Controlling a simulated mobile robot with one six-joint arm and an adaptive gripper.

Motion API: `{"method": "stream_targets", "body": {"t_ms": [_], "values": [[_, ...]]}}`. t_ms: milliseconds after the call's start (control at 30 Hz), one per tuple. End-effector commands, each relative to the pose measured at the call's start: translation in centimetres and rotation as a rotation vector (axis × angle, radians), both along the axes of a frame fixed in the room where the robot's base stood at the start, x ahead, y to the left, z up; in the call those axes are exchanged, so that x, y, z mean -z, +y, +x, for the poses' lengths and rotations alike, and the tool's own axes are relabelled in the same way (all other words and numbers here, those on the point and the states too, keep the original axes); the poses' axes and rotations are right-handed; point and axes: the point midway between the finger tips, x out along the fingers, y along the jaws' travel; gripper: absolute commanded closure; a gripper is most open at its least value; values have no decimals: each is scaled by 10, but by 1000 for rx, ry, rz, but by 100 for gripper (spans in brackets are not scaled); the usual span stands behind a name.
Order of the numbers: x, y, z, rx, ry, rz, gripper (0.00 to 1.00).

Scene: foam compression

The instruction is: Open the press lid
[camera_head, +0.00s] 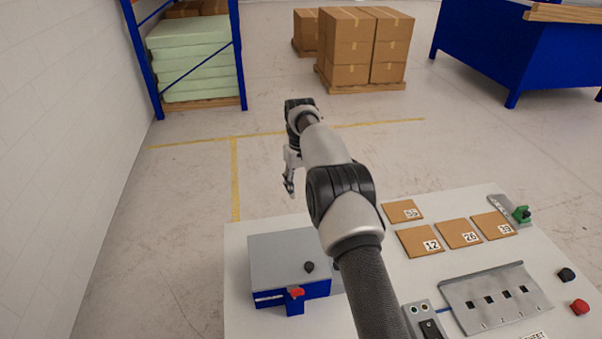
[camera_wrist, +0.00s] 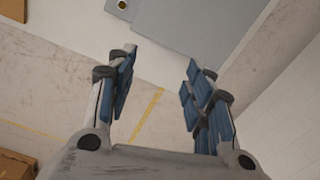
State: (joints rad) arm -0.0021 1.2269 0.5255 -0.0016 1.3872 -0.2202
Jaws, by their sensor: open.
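The press is a blue box with a flat grey lid (camera_head: 280,255), at the left of the white table in the head view. The lid lies flat on the blue base (camera_head: 318,290) and looks shut. A black knob (camera_head: 309,267) is on top of the lid and a red handle (camera_head: 296,292) is at the front. My gripper (camera_head: 289,184) hangs above the floor beyond the table's far edge, apart from the press. In the wrist view my gripper (camera_wrist: 160,88) is open and empty, with a grey panel, seemingly the lid (camera_wrist: 195,30), at the top.
Cardboard squares with numbers (camera_head: 419,241) and a slotted grey panel (camera_head: 495,300) are on the right of the white table (camera_head: 240,300). A small control box (camera_head: 425,320) stands near the front. Boxes on pallets (camera_head: 365,50) and a blue rack (camera_head: 148,60) are far behind.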

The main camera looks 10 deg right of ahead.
Motion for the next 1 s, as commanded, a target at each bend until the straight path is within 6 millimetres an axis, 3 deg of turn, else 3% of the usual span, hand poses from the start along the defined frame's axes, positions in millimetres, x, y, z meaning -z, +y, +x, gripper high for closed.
{"method": "stream_targets", "body": {"t_ms": [133,400,1000], "values": [[-38,-1,1,1,-5,-1,52],[-58,-2,0,1,-1,-1,52],[-64,-2,-1,1,1,-1,52]]}}
